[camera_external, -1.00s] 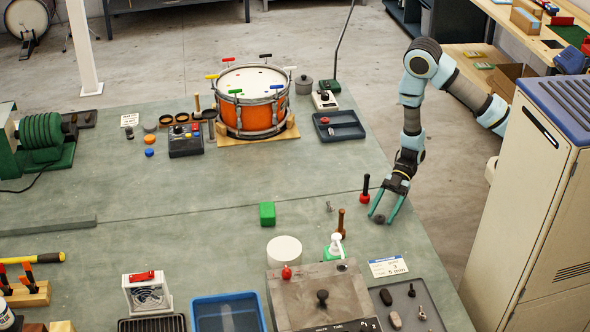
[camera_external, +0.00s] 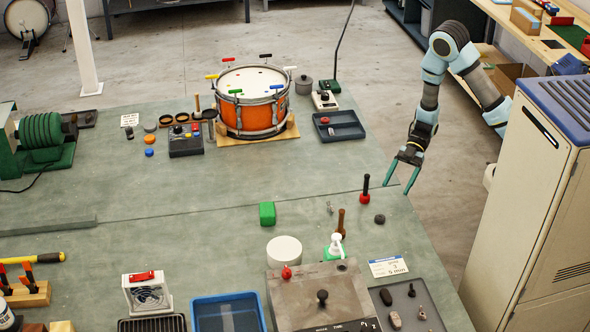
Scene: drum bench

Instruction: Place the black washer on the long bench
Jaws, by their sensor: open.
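The black washer (camera_external: 380,219) looks like a small dark round disc; I cannot make out a hole in it. It lies flat on the green-grey long bench (camera_external: 190,235), near the bench's right edge. My gripper (camera_external: 396,188) is open and empty, its two green fingers pointing down. It hangs above and slightly behind the washer, apart from it, close to the bench's right edge.
A red-based dark peg (camera_external: 365,190) stands left of my gripper. A brown-handled tool (camera_external: 341,224) and a white-and-green bottle (camera_external: 335,246) stand nearby. A label card (camera_external: 388,267) lies in front of the washer. An orange drum (camera_external: 251,103) and blue-grey tray (camera_external: 338,126) are farther back.

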